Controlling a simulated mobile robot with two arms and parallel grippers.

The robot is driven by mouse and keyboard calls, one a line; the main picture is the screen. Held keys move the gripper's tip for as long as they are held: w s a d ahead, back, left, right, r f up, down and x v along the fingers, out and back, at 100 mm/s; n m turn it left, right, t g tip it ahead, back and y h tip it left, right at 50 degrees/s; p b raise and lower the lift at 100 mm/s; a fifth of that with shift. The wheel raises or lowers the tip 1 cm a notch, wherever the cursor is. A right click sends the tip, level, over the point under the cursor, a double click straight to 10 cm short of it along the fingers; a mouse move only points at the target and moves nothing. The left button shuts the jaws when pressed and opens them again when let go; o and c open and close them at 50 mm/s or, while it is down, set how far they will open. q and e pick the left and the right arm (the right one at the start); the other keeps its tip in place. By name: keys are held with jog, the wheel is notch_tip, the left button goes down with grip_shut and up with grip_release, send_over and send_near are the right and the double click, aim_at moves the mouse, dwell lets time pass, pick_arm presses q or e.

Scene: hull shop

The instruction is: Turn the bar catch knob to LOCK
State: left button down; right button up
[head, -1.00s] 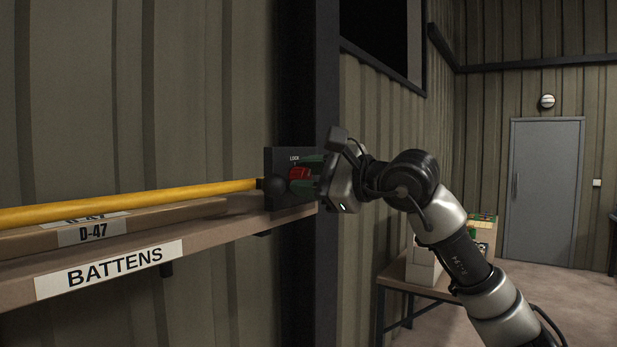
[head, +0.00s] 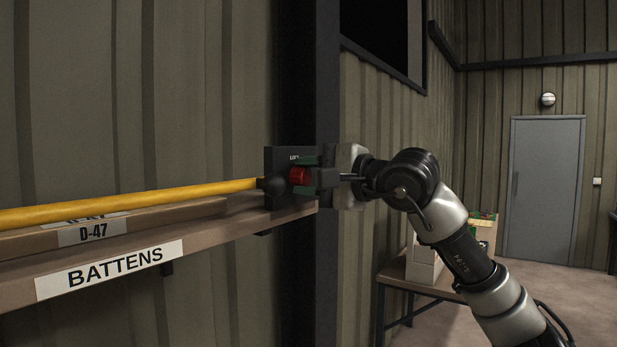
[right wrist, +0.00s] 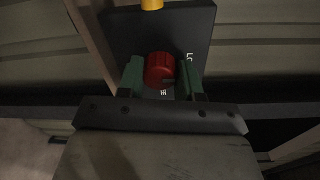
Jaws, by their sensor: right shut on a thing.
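The red catch knob (head: 298,175) sits on a dark catch plate (head: 274,158) at the end of the yellow bar (head: 130,200). My right gripper (head: 309,175) is shut on the knob, its green-padded fingers above and below it. In the right wrist view the knob (right wrist: 159,68) lies between the two green fingers of my right gripper (right wrist: 160,78). The LOCK label (head: 295,157) above the knob is partly covered by a finger; I cannot tell exactly where the knob points. My left gripper is not in view.
A shelf marked BATTENS (head: 200,252) runs under the bar, with a D-47 batten (head: 150,219) on it. A dark post (head: 327,90) stands behind the catch. A side table (head: 425,281) with boxes and a grey door (head: 543,190) are at right.

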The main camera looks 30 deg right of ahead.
jog(key=o, duration=0.9)
jog(key=shift+s+d, duration=0.1)
jog(key=shift+s, duration=0.15)
jog(key=b+v, duration=0.4)
jog(key=v, duration=0.6)
jog(key=shift+s, duration=0.2)
